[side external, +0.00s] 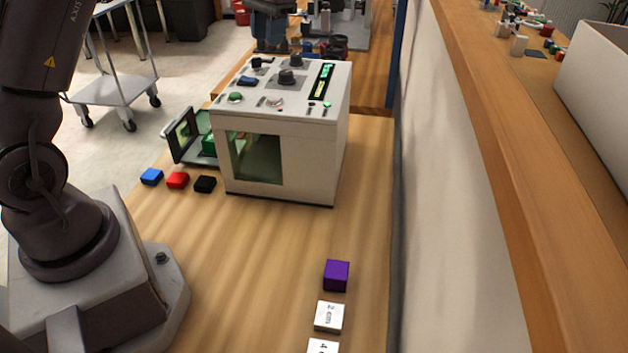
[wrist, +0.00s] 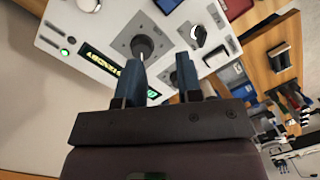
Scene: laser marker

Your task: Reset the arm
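My gripper (wrist: 158,82) shows in the wrist view with its two blue fingers apart and nothing between them. Its fingertips point toward the top panel of the white laser marker (wrist: 85,25), near a dark knob (wrist: 142,47). The gap between fingers and panel is hard to judge. In the side view the laser marker (side external: 280,112) stands on the wooden table, with its left door (side external: 180,137) swung open and something green (side external: 208,145) at the opening.
A blue block (side external: 151,177), a red block (side external: 178,180) and a black block (side external: 205,184) sit left of the marker. A purple cube (side external: 336,275) and white marked blocks (side external: 328,316) are at the front right. A wall (side external: 450,180) borders the table; its middle is clear.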

